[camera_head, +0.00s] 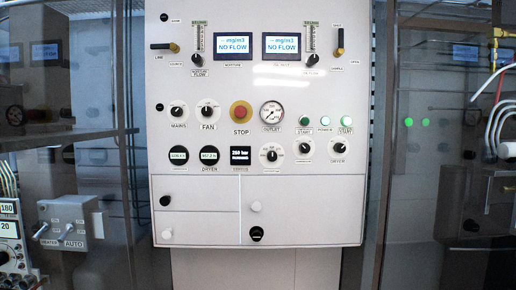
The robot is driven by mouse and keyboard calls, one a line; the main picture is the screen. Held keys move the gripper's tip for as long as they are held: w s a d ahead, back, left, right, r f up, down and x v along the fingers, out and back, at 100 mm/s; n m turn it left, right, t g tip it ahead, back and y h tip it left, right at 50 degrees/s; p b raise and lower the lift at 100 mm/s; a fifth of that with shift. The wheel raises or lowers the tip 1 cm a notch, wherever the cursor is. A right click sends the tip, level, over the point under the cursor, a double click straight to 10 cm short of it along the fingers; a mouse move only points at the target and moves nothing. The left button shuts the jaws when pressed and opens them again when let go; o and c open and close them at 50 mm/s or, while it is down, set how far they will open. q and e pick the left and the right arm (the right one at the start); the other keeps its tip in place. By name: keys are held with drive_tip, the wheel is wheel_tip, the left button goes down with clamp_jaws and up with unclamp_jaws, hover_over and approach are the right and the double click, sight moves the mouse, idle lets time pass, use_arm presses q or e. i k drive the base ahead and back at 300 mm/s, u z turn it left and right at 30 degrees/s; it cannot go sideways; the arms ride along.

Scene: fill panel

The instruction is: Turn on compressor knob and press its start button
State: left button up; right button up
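A white control panel (225,75) faces me. In its middle right, a black knob (304,147) sits above a small label that I cannot read clearly, perhaps the compressor's. Its white pointer mark is slanted. Directly above it is a green start button (304,121) labelled START. Below these is the knob labelled DRYER (338,147). Neither of my grippers is in view.
Left of these are a red STOP button (240,113), the MAINS knob (178,112), the FAN knob (208,111) and a round OUTLET gauge (271,112). Another black knob (271,155) sits below the gauge. Glass-like panels flank both sides. The space before the panel looks clear.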

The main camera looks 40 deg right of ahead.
sight(304, 147)
drive_tip(key=z, duration=0.55)
drive_tip(key=i, duration=0.85)
drive_tip(key=z, duration=0.85)
